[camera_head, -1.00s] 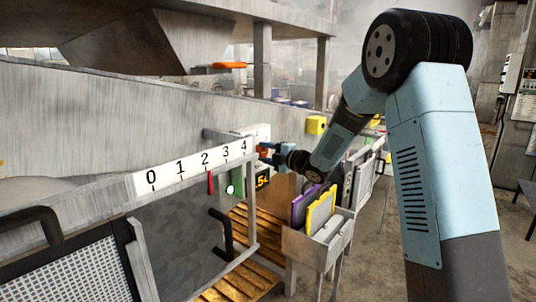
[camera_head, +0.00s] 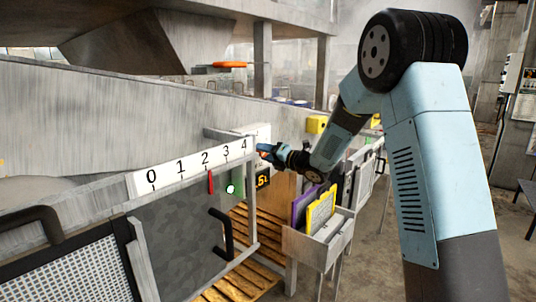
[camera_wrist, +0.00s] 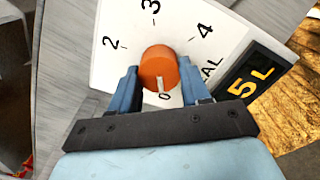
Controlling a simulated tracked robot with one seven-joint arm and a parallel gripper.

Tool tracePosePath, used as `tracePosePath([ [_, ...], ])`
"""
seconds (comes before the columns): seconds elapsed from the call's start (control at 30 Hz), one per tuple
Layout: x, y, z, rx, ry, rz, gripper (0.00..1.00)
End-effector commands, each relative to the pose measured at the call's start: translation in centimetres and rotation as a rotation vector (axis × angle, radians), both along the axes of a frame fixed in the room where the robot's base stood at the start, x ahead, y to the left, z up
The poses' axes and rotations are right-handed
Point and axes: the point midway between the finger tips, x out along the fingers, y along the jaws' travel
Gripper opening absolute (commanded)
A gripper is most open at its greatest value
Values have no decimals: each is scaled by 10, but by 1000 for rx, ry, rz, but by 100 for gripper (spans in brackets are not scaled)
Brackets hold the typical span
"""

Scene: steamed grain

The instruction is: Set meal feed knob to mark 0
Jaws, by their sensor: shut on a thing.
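The meal feed knob (camera_wrist: 158,60) is a round orange knob on a white dial plate (camera_wrist: 112,68) in the wrist view. Marks 2, 3 and 4 show around its top and 0 shows just below it. The light pointer bar on the knob's lower side points down toward the 0. Mark 1 is hidden. My gripper (camera_wrist: 159,68) has its two blue fingers on either side of the knob and is shut on it. In the head view my gripper (camera_head: 264,150) is at the far end of the numbered strip, and the knob is mostly hidden.
A black "5L" sign (camera_wrist: 255,82) is beside the dial. In the head view a white 0-to-4 strip (camera_head: 168,177) with a red pointer (camera_head: 210,182) runs along the trough. A bin with purple and yellow boards (camera_head: 320,212) stands below my arm.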

Motion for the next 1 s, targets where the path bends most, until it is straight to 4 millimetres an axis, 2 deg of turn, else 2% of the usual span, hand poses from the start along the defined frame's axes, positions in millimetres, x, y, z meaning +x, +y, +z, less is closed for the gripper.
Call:
tracePosePath([
  [0.53, -1, 2, -3, -17, -12, 3, 16],
  [0.57, -1, 1, -3, -16, -13, 3, 50],
  [0.8, 0, 0, -1, -15, -15, 1, 72],
  [1.0, 0, -1, -1, -15, -16, -1, 72],
])
